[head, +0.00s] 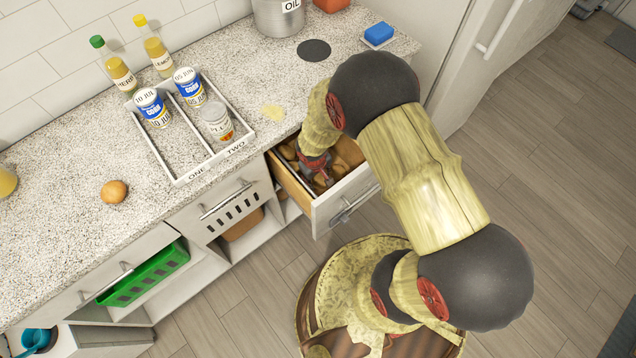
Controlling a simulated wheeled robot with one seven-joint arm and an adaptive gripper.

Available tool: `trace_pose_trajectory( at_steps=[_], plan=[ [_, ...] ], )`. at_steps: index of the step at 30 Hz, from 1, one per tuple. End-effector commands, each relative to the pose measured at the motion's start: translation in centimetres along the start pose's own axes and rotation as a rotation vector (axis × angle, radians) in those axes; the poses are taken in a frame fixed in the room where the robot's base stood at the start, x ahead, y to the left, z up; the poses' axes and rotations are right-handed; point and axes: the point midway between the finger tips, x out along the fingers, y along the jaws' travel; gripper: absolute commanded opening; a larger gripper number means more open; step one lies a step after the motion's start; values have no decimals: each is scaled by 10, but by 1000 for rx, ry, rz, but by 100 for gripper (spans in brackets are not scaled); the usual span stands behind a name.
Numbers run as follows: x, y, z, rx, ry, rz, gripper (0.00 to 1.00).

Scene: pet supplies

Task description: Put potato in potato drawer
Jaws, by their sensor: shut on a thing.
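An open drawer (347,200) under the counter holds several brown potatoes (345,152). My gripper (322,181) points down inside this drawer, among the potatoes. It is shut on a potato, which is mostly hidden by the fingers and my wrist. My arm reaches over from the right and covers part of the drawer's back. A round orange-brown vegetable (114,191) lies alone on the counter at left; I cannot tell if it is a potato or an onion.
A white divided tray (205,152) marked ONE and TWO holds cans (152,108) and a jar (217,123). Two bottles (113,67) stand behind it. A green basket (145,274) sits below left.

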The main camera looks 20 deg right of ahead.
Motion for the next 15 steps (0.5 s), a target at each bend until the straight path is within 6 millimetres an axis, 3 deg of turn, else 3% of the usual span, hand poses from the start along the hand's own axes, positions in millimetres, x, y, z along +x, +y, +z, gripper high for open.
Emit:
trace_pose_trajectory(
  at_steps=[8,15],
  plan=[
    [36,-5,4,0,-2,0,8],
    [36,-5,4,0,-1,0,8]
  ],
)
